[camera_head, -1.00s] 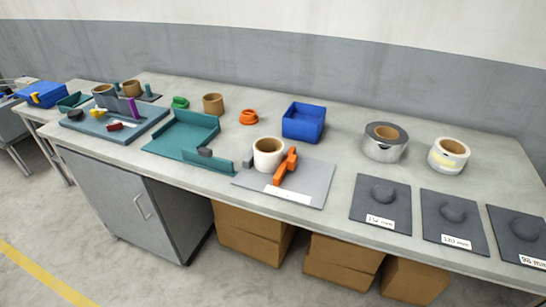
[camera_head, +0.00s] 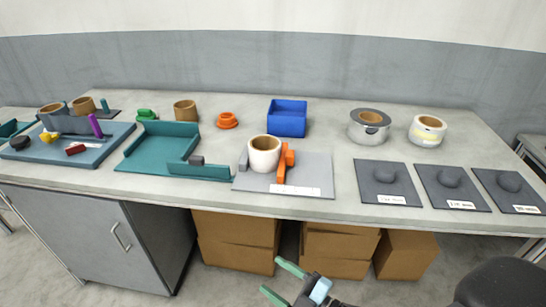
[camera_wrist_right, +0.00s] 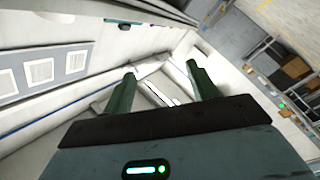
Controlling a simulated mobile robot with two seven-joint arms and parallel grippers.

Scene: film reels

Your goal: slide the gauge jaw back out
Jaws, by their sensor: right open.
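The orange gauge jaw (camera_head: 285,163) stands on a grey gauge plate (camera_head: 315,172) near the table's front edge. A white roll with a brown core (camera_head: 262,155) sits on the plate between a small grey block (camera_head: 243,160) and the orange jaw, which looks close against its right side. My right gripper (camera_head: 271,275) is open and empty, low in front of the table and well apart from the gauge. Its two green fingers also show spread in the right wrist view (camera_wrist_right: 161,72), with nothing between them. My left gripper is not in view.
A teal tray (camera_head: 140,158) lies left of the gauge. A blue bin (camera_head: 287,118) and an orange ring (camera_head: 227,120) stand behind it. Silver tape (camera_head: 369,127), a white roll (camera_head: 427,131) and dark labelled pads (camera_head: 388,184) are to the right. Cardboard boxes (camera_head: 235,240) sit below.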

